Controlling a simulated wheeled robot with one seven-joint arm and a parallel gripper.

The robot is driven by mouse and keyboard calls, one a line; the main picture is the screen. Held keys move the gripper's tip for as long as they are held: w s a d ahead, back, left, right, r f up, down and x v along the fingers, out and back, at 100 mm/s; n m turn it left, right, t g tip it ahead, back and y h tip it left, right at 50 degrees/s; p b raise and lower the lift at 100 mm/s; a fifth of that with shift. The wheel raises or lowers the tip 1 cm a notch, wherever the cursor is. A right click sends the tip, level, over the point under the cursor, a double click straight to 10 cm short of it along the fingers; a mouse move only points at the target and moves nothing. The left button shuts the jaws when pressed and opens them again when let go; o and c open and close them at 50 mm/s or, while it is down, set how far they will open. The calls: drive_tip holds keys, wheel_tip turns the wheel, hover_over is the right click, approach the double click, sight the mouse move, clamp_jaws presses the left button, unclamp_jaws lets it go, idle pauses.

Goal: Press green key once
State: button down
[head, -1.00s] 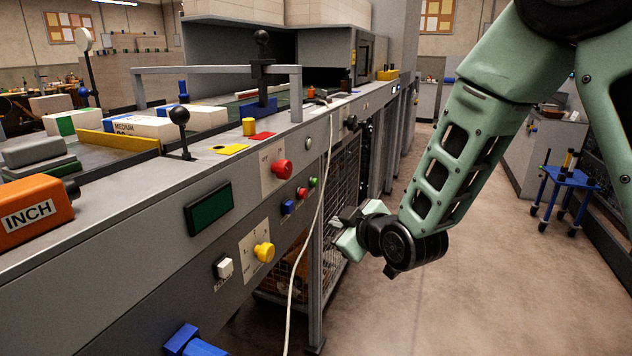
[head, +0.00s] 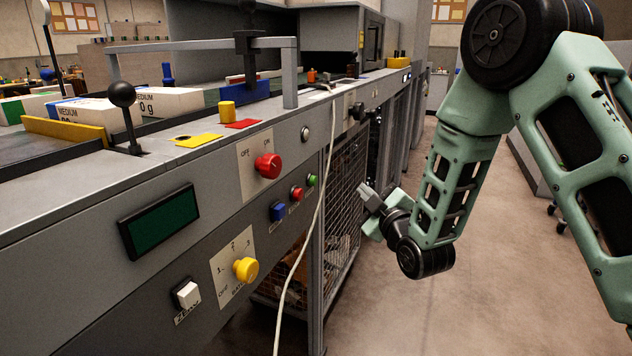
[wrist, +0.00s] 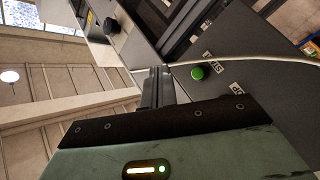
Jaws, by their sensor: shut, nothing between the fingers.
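The green key (head: 312,181) is a small round button on the machine's front panel, right of a red button (head: 297,193) and a blue key (head: 278,211). In the wrist view the green key (wrist: 198,73) stands out from the grey panel beside a label that seems to read START. My gripper (head: 366,194) is shut and empty, to the right of the green key and apart from it in the head view. In the wrist view my gripper's closed fingers (wrist: 156,82) show to the left of the green key, not touching it.
A pale cable (head: 318,210) hangs down the panel just right of the green key and crosses near it in the wrist view. A large red knob (head: 268,166), a yellow knob (head: 246,270) and a white key (head: 187,294) also protrude. Open floor (head: 390,310) lies right of the machine.

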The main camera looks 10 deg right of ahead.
sight(313, 180)
drive_tip(key=shift+a, duration=0.1)
drive_tip(key=w+a, duration=0.5)
drive_tip(key=a, duration=0.2)
drive_tip(key=shift+p, duration=0.45)
drive_tip(key=shift+w+a, duration=0.1)
drive_tip(key=shift+w, duration=0.05)
idle(1.7)
drive_tip(key=shift+w+a, duration=0.15)
drive_tip(key=shift+a, duration=0.05)
drive_tip(key=shift+w+a+b, duration=0.25)
drive_tip(key=shift+a+b, duration=0.15)
idle(1.0)
drive_tip(key=shift+s+d, duration=0.1)
drive_tip(key=shift+d, duration=0.05)
drive_tip(key=shift+s+d, duration=0.4)
drive_tip(key=shift+d, duration=0.15)
